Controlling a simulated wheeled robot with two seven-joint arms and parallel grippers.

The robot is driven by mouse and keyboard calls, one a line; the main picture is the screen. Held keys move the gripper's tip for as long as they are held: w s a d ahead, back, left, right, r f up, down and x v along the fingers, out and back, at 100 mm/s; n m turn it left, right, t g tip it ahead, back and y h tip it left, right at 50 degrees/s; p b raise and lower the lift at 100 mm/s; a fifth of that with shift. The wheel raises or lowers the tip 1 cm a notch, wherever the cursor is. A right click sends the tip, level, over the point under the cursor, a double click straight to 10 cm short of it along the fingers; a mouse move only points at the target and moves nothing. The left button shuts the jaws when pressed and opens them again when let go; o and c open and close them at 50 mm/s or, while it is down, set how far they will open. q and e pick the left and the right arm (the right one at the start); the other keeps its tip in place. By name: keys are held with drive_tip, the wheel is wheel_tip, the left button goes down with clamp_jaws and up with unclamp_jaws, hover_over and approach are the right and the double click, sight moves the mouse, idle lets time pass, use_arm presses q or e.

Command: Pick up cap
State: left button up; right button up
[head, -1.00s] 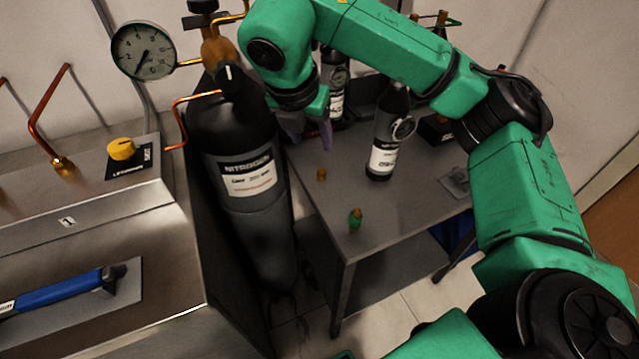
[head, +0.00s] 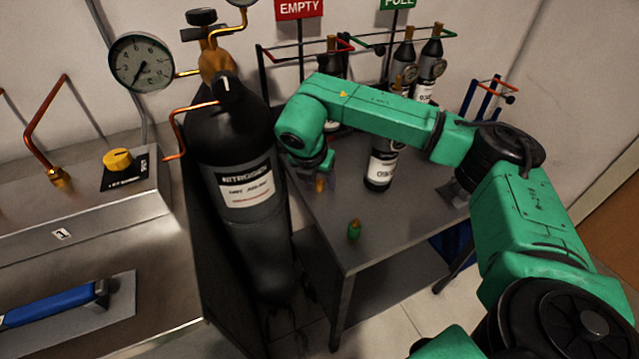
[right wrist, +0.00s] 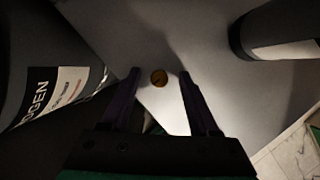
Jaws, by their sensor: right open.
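A small brass-coloured cap (head: 320,184) stands on the grey metal table, right of the large nitrogen cylinder. My right gripper (head: 317,170) is low over the table at the brass-coloured cap, pointing down. In the right wrist view its fingers are apart, and the round top of the cap (right wrist: 158,77) shows between the fingertips, apart from both. Whether the fingers reach down around it I cannot tell. My left gripper is not in view.
The nitrogen cylinder (head: 238,150) stands close left of my right gripper. A dark oxygen bottle (head: 380,168) stands on the table (head: 385,215) to the right, partly behind my arm. More bottles stand in racks under EMPTY (head: 299,8) and FULL signs. The front of the table is mostly clear.

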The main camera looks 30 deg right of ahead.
clamp_jaws()
drive_tip(key=shift+r, duration=0.1)
